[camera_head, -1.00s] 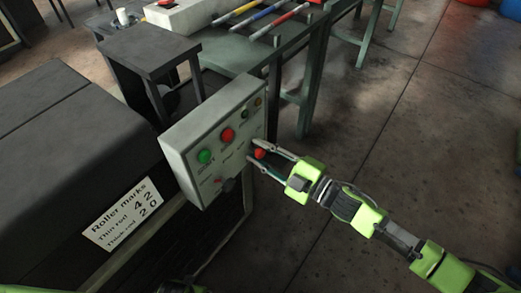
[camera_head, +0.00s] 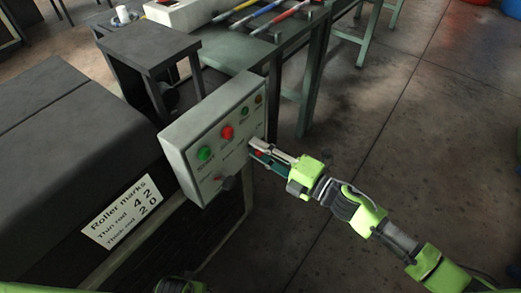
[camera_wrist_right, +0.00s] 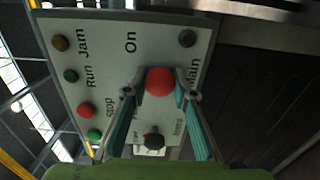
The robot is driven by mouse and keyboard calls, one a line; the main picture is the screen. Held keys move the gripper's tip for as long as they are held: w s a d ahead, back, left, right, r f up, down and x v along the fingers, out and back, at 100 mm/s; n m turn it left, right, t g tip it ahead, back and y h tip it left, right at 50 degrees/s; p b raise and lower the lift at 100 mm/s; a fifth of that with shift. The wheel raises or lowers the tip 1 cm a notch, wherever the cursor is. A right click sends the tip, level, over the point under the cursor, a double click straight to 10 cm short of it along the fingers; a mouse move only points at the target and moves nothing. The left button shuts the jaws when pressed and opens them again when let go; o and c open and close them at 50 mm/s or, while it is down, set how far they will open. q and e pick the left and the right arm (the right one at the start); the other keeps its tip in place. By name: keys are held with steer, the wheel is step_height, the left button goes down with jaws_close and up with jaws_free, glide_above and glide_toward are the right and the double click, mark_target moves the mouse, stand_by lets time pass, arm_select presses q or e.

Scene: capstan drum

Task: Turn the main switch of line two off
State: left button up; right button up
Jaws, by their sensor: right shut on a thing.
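A grey control box (camera_head: 180,145) is mounted at the end of the dark machine. In the right wrist view its panel (camera_wrist_right: 108,55) carries the words "Main", "On", "Run", "Jam" and "Stop". The red main switch knob (camera_wrist_right: 159,81) sits between the words "On" and "Main". My right gripper (camera_head: 254,150) is at the panel's right side, shut on this knob, with one finger on each side of it. In the head view the fingers mostly cover the knob. Which way the switch points cannot be told.
The panel also has a green button (camera_head: 204,153), a red button (camera_head: 227,132) and a black knob (camera_head: 228,182). A "Roller marks" sign (camera_head: 122,212) is on the machine. A green table (camera_head: 312,85) with coloured rods stands behind.

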arm_select(q)
steer(key=shift+w, duration=0.15)
arm_select(e)
steer(key=o, duration=1.1)
arm_select(q)
steer(key=shift+w+r, duration=0.1)
arm_select(e)
steer(key=v, duration=1.2)
